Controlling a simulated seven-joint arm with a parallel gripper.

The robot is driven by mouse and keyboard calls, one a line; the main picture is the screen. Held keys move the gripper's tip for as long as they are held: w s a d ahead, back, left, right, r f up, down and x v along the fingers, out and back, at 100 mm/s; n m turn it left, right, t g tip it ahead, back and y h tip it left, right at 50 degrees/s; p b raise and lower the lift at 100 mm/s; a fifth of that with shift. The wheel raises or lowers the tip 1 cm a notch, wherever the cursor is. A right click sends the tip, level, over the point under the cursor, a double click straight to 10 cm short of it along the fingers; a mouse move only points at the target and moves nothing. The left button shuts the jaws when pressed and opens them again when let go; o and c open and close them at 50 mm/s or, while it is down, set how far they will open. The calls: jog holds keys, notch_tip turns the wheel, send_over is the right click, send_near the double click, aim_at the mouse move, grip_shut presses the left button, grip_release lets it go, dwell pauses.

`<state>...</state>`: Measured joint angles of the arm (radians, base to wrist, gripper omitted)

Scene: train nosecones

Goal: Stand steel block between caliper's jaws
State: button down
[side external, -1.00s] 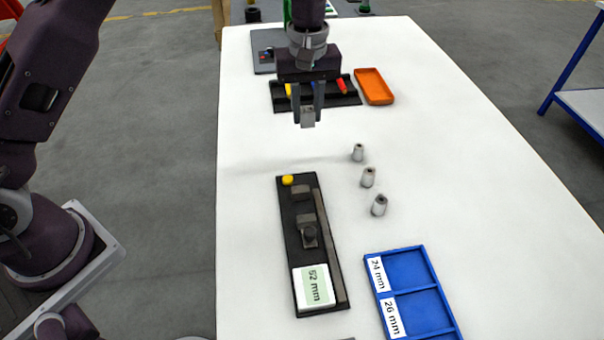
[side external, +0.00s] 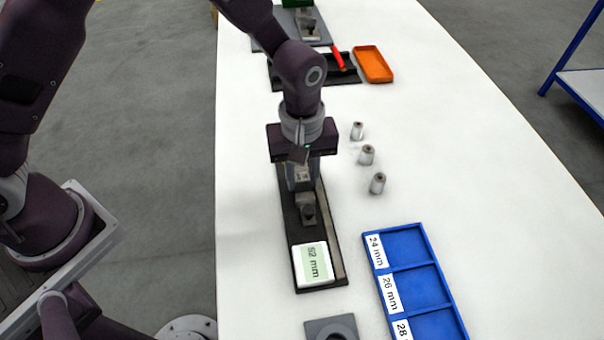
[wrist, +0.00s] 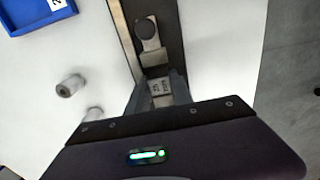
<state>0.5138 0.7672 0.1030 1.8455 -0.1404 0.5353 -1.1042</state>
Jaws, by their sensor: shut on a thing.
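The caliper is a long black bed (side external: 325,285) lying on the white table, with a display (side external: 313,262) reading 52 mm at its near end. Its grey slider with a round knob (side external: 308,215) shows just in front of my gripper (side external: 303,182). My gripper is shut on the small steel block (wrist: 160,88), low over the far part of the caliper. In the wrist view, the slider's knob (wrist: 146,28) and jaw lie just beyond the block. The far jaw is hidden behind my gripper. I cannot tell whether the block touches the bed.
Several small grey cylinders (side external: 367,155) stand right of the caliper. A blue tray (side external: 416,275) with labelled compartments lies nearer on the right. An orange tray (side external: 373,64) and a black rack (side external: 285,75) are at the back. A grey plate (side external: 331,330) lies at the front.

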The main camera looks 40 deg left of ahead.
jog(key=shift+f, duration=0.15)
jog(key=c, duration=1.1)
grip_release()
